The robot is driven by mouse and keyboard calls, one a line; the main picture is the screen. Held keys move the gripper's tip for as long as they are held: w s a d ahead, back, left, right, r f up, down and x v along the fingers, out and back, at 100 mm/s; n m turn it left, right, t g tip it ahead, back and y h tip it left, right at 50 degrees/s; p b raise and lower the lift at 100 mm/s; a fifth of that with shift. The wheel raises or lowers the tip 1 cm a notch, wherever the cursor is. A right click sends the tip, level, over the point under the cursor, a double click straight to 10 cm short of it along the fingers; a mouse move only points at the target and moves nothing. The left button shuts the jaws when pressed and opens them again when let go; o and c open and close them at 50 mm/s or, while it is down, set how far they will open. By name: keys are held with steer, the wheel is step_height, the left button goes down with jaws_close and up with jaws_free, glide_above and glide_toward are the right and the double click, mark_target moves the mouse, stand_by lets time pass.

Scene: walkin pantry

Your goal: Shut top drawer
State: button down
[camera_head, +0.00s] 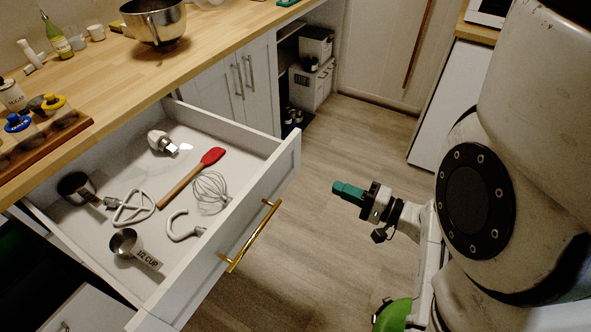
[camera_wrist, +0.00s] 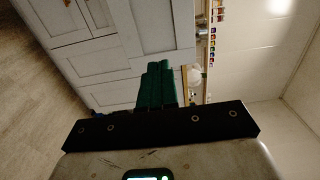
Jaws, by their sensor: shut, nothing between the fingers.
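The top drawer (camera_head: 222,262) is pulled well out from under the wooden counter. It has a white front with a long gold handle (camera_head: 251,236). Inside lie a red spatula (camera_head: 212,156), a whisk (camera_head: 211,193), a flat beater (camera_head: 133,207), a hook (camera_head: 184,226), measuring cups (camera_head: 126,243) and a white-and-metal tool (camera_head: 161,143). My gripper (camera_head: 337,190) has green fingers, shut and empty. It is in the open air to the right of the drawer front, apart from the handle. In the wrist view the shut fingers (camera_wrist: 155,84) point toward white cabinet fronts.
The wooden counter (camera_head: 98,75) carries a metal bowl (camera_head: 155,22), bottles and a rack of jars. White cabinet doors (camera_head: 240,80) stand beyond the drawer, beside an open shelf with bins (camera_head: 313,80). The floor (camera_head: 335,135) between drawer and arm is clear.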

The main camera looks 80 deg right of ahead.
mark_target(287, 167)
steer(key=p+x, duration=0.1)
steer(key=x, duration=1.1)
steer(key=shift+w+d+f, duration=0.1)
steer(key=shift+w+d, duration=0.05)
steer(key=shift+w, duration=0.25)
